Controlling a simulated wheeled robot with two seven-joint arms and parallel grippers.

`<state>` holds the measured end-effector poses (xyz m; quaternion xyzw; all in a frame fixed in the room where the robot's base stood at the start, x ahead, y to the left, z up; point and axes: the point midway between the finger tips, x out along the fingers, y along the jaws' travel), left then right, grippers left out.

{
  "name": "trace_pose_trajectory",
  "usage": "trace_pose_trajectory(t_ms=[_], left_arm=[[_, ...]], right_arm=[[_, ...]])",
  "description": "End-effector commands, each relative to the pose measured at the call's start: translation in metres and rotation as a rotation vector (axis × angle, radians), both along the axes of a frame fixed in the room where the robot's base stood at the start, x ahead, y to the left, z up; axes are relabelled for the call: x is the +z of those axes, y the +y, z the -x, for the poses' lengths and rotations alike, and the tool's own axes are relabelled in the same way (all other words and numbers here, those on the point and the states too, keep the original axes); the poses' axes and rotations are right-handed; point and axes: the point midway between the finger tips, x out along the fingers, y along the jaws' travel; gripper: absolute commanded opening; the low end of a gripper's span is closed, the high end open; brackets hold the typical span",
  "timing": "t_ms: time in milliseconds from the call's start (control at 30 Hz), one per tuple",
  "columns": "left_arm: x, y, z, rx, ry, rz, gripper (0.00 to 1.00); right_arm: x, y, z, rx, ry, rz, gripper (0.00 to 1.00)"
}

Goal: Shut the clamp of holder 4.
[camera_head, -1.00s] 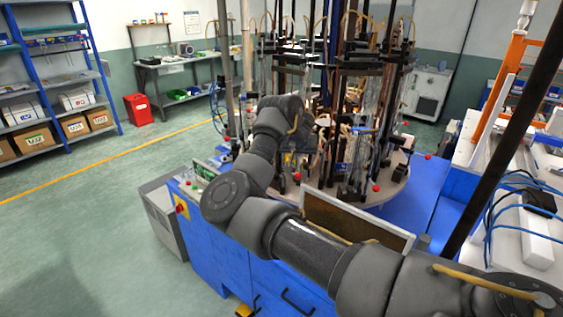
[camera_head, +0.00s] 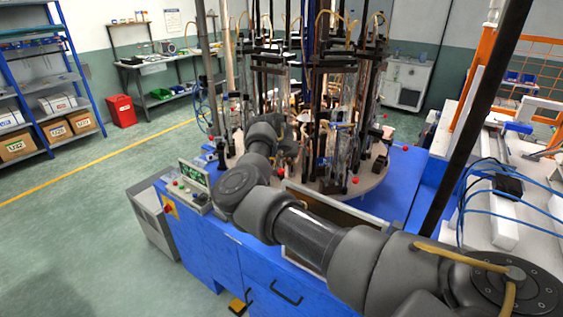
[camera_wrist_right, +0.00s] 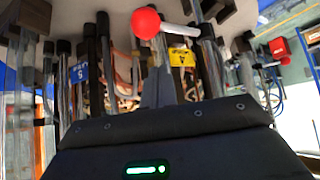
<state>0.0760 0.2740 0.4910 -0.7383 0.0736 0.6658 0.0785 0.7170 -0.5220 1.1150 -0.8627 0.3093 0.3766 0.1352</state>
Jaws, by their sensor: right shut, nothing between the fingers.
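In the right wrist view a yellow label (camera_wrist_right: 182,57), seemingly an upside-down 4, marks holder 4. Beside it is a clamp lever with a red ball (camera_wrist_right: 145,22) on a pale rod (camera_wrist_right: 180,28). The rod runs nearly level across the picture; I cannot tell whether the clamp is open or shut. My right gripper (camera_wrist_right: 160,88) is shut and empty, pointing at the holder, with the red ball off its tips. In the head view my right arm reaches the carousel, and its wrist (camera_head: 265,135) hides most of the gripper. My left gripper is not in view.
A blue label 5 (camera_wrist_right: 79,72) marks the neighbouring holder, and another red ball (camera_wrist_right: 277,46) is at the right. The round carousel table (camera_head: 365,183) carries several holders with upright rods and glass tubes. A control box (camera_head: 188,185) stands at its left front.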

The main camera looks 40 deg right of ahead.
Motion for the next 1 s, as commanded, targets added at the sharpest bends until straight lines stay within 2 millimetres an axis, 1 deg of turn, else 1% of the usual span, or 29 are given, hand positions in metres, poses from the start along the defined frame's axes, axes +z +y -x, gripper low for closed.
trace_pose_trajectory(t_ms=[100,200,400,600,1000], left_arm=[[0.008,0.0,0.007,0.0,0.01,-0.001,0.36],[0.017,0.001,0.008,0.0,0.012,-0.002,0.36],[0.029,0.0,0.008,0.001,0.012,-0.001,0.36],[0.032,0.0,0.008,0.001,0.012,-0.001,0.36],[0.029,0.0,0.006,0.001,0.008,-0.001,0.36]], right_arm=[[-0.01,-0.006,-0.008,0.0,-0.001,-0.003,0.0],[-0.01,0.003,0.003,-0.002,-0.001,-0.002,0.0],[-0.015,0.014,0.017,-0.002,-0.002,-0.002,0.0],[-0.018,0.018,0.023,-0.001,-0.002,0.0,0.0],[-0.019,0.017,0.023,-0.016,-0.001,0.0,0.0]])
